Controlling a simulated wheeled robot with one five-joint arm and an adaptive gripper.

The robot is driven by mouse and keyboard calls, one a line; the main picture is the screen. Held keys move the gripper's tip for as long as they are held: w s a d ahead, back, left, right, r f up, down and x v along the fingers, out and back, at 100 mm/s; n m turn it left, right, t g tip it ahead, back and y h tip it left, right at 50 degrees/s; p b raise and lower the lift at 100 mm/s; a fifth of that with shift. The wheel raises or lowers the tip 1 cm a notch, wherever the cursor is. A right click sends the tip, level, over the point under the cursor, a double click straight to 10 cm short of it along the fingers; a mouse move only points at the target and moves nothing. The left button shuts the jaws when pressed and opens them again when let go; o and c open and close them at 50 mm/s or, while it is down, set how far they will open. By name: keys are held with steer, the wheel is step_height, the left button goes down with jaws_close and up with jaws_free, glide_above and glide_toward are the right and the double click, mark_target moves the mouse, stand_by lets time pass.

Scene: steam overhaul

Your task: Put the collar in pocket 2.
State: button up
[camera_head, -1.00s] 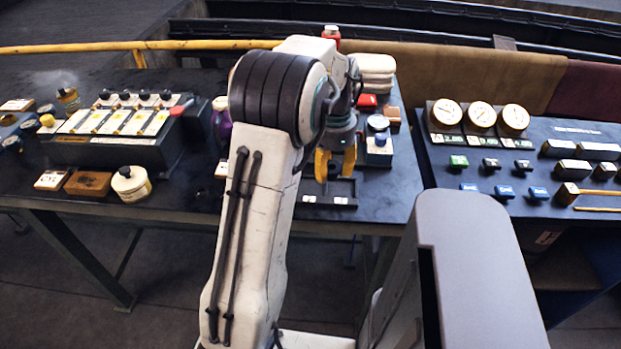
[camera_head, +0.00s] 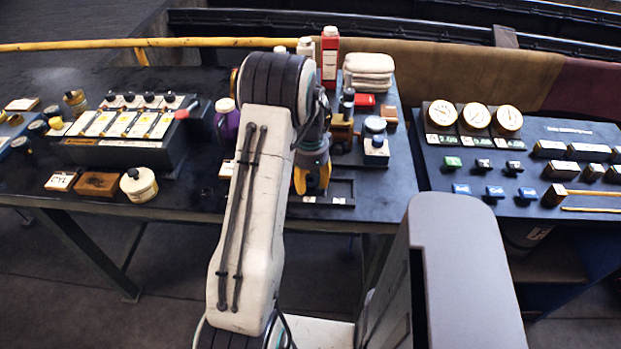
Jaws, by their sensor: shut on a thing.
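My gripper (camera_head: 312,181) has yellow fingers and points down over the left part of a dark, low pocket tray (camera_head: 344,186) near the table's front edge. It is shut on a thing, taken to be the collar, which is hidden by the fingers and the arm. The tray has small white labels on its front edge, too small to read, so I cannot tell which pocket is number 2. The right pocket looks empty; the left part is covered by my gripper. I cannot tell how high the fingers are above the tray.
Behind the tray stand a blue-and-white jar (camera_head: 375,147), a brown block (camera_head: 342,133), a red-and-white bottle (camera_head: 329,58) and folded cloths (camera_head: 369,70). A purple bottle (camera_head: 226,122) and a slanted switch panel (camera_head: 120,125) are to the left. A gauge console (camera_head: 500,150) is at right.

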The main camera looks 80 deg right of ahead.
steer(key=shift+f, duration=0.25)
steer(key=o, duration=1.2)
